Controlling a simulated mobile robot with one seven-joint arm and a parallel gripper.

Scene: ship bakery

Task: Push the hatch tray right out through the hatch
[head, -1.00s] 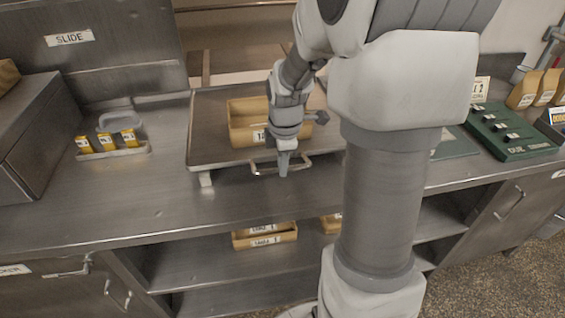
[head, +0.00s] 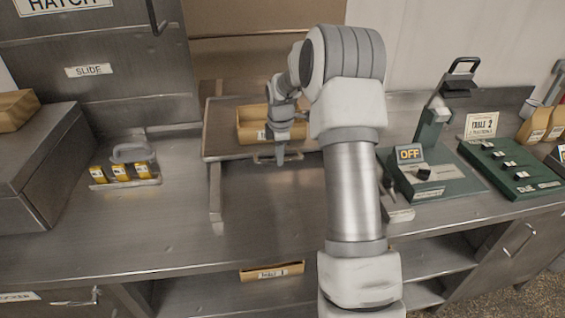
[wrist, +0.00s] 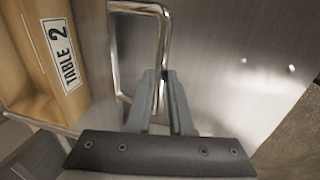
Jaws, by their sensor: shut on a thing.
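The hatch tray (head: 222,128) is a flat steel tray with a bar handle (wrist: 165,38) on its near edge. It lies at the back of the counter, with its far part at the hatch opening (head: 235,55). A tan box (head: 252,128) sits on it; its label reads TABLE 2 in the wrist view (wrist: 62,55). My gripper (head: 280,157) is at the near edge of the tray. In the wrist view its fingers (wrist: 160,78) are shut on the handle bar. My arm hides the tray's right side.
A steel hatch door panel (head: 95,95) marked SLIDE stands left of the opening. A rail (head: 216,200) shows on the counter in front of the tray. Yellow-labelled items (head: 122,172) stand at the left, a green device reading OFF (head: 410,154) at the right.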

